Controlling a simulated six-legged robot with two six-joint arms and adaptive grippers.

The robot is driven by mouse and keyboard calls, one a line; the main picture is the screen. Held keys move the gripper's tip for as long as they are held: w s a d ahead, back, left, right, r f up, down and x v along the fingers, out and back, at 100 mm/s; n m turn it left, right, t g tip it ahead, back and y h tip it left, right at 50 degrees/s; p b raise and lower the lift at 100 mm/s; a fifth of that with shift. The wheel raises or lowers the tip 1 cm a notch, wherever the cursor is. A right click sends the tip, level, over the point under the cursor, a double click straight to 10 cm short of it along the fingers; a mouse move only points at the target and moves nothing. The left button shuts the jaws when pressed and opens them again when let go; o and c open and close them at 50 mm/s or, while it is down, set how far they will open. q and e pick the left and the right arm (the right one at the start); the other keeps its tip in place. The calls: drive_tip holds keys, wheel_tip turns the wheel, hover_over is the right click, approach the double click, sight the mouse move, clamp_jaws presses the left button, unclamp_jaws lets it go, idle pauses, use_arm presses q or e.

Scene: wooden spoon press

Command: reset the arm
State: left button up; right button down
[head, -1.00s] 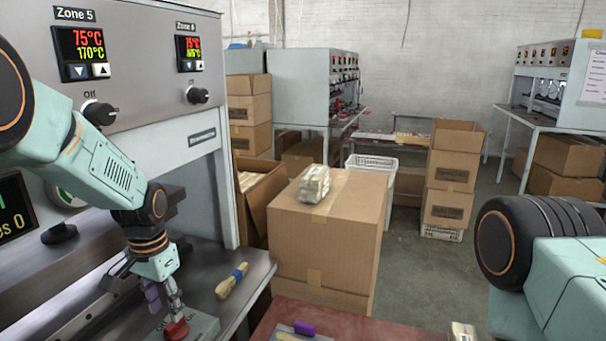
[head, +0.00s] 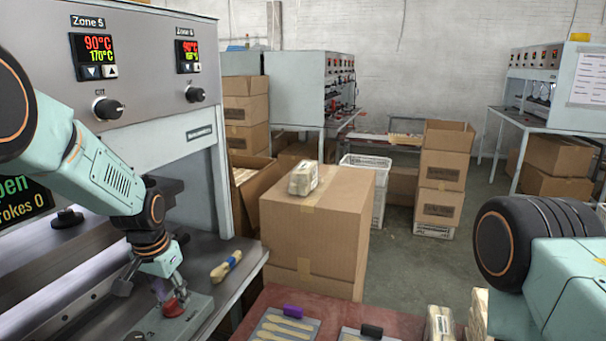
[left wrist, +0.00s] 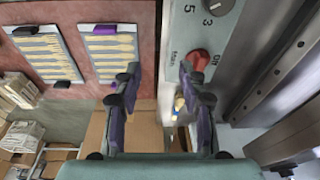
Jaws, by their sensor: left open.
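My left arm comes in from the left in the head view, bent down in front of the press (head: 155,75). My left gripper (head: 166,291) is low over the control box (head: 190,322) with a red knob (head: 174,308); the arm partly hides its fingers. In the left wrist view the gripper (left wrist: 160,82) is open and empty, its two dark-and-purple fingers well apart. The red knob (left wrist: 197,60) there lies beyond the right finger, beside the words "Main" and "Off". My right arm shows at the right edge of the head view; its gripper is out of view.
Spoons with a blue band (head: 225,266) lie on the metal ledge. A red table (head: 335,313) holds trays of spoons (head: 283,328). A large carton (head: 335,235) bearing a wrapped bundle (head: 304,179) stands behind. Open floor (head: 430,265) lies right of it.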

use_arm(q)
drive_tip(key=s+d+f+n+t+b, duration=0.1)
drive_tip(key=s+d+f+b, duration=0.15)
drive_tip(key=s+f, duration=0.55)
drive_tip(key=s+d+f+n+t+b, duration=0.15)
drive_tip(key=s+f+b, duration=0.25)
drive_tip(key=f, duration=0.8)
drive_tip(key=s+f+g+b, duration=0.1)
drive_tip(key=s+f+b, duration=0.2)
drive_tip(key=s+f, duration=0.3)
drive_tip(key=s+f+g+b, duration=0.2)
drive_tip(key=s+f+b, duration=0.2)
drive_tip(key=s, duration=0.8)
drive_tip(key=s+f+g+b, duration=0.1)
drive_tip(key=s+f+b, duration=0.2)
drive_tip(key=s+f, duration=0.4)
drive_tip(key=shift+s+d+f+n+g, duration=0.35)
drive_tip(key=shift+s+n, duration=0.1)
drive_tip(key=shift+s, duration=0.8)
use_arm(e)
wheel_tip(320, 180, down, 17)
drive_tip(key=shift+w, duration=0.45)
use_arm(q)
drive_tip(key=shift+s+a, duration=0.1)
drive_tip(key=shift+s, duration=0.1)
use_arm(e)
drive_tip(key=shift+s+r, duration=0.1)
drive_tip(key=shift+s, duration=0.05)
drive_tip(key=shift+a, duration=0.1)
